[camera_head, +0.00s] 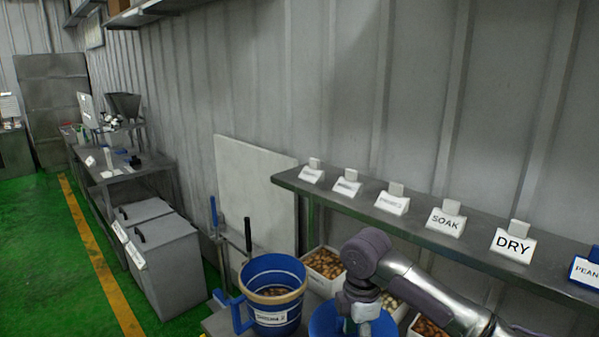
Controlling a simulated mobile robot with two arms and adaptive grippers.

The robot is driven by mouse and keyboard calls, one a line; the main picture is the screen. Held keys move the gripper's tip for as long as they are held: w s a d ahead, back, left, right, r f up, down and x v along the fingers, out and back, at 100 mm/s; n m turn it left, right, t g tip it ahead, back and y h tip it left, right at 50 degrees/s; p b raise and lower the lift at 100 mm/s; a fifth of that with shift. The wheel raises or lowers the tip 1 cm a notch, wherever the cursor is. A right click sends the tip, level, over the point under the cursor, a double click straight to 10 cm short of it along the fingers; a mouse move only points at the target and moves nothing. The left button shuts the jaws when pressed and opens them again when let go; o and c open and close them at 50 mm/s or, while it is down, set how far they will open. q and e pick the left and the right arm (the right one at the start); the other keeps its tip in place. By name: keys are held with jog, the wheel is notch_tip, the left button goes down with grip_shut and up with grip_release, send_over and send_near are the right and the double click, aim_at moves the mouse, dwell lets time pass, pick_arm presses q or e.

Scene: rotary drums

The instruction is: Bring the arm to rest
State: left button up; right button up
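My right arm (425,290) comes in from the lower right, its grey and purple links bent at a rounded joint. Its lower end (362,300) points down over a blue drum (325,322) at the bottom edge. The fingers cannot be made out, so I cannot tell whether that gripper is open or shut. My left arm and gripper are not in view. A blue bucket (262,312) with a white label and a side handle stands left of the arm, with brown contents inside.
White crates of nuts (325,263) sit behind the drum. A grey shelf (400,222) along the wall carries several label cards, including SOAK (446,221) and DRY (513,246). Grey bins (165,262) and a workbench (120,168) stand left. The green floor (45,270) is clear.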

jog(key=s+a+f+m+t+y, duration=0.1)
jog(key=s+a+f+m+y, duration=0.2)
jog(key=s+f, duration=0.4)
jog(key=s+a+f+m+t+y, duration=0.1)
jog(key=s+a+f+m, duration=0.3)
jog(key=s, duration=0.4)
jog(key=s+d+f+m+t+h, duration=0.2)
jog(key=s+d+f+m+h, duration=0.15)
jog(key=s+d+m, duration=1.05)
notch_tip(320, 180, down, 30)
jog(key=s+d+n+g+b, duration=0.2)
jog(key=b, duration=0.5)
pick_arm(q)
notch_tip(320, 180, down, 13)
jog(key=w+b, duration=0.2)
jog(key=b, duration=0.4)
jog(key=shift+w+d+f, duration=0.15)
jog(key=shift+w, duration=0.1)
pick_arm(e)
jog(key=s+d+f, duration=0.1)
jog(key=s+f, duration=0.8)
jog(key=f, duration=0.3)
jog(key=s+d+f+g, duration=0.1)
jog(key=s+d+f, duration=0.1)
jog(key=s+f, duration=0.6)
notch_tip(320, 180, down, 5)
jog(key=shift+s+f, duration=0.1)
jog(key=shift+s, duration=0.25)
jog(key=shift+h, duration=0.25)
